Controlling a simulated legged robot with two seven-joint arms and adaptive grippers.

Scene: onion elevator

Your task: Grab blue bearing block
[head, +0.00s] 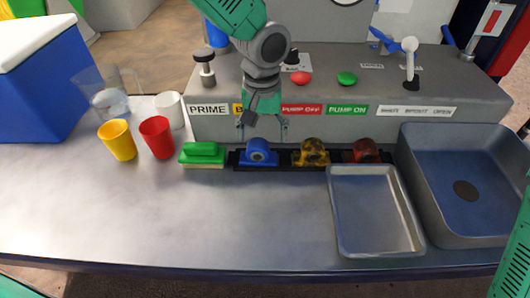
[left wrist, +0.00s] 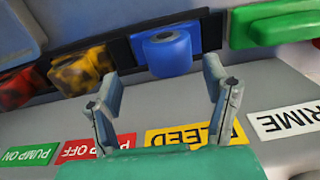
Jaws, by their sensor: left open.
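The blue bearing block (head: 258,153) stands in a dark rack on the counter, between a green brush and a yellow block. It also shows in the left wrist view (left wrist: 168,52), just beyond the fingertips and roughly between them. My left gripper (head: 264,128) is open and empty above and behind the block, in front of the labelled panel. Its two spread fingers show in the left wrist view (left wrist: 164,85), apart from the block. My right gripper is not in view; only a green piece of an arm shows at the right edge of the head view.
A yellow mottled block (head: 311,153) and a red one (head: 366,151) share the rack. The green brush (head: 203,154) lies close on the left. A metal tray (head: 376,249) and sink (head: 463,229) are at right; cups stand at left. The front counter is clear.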

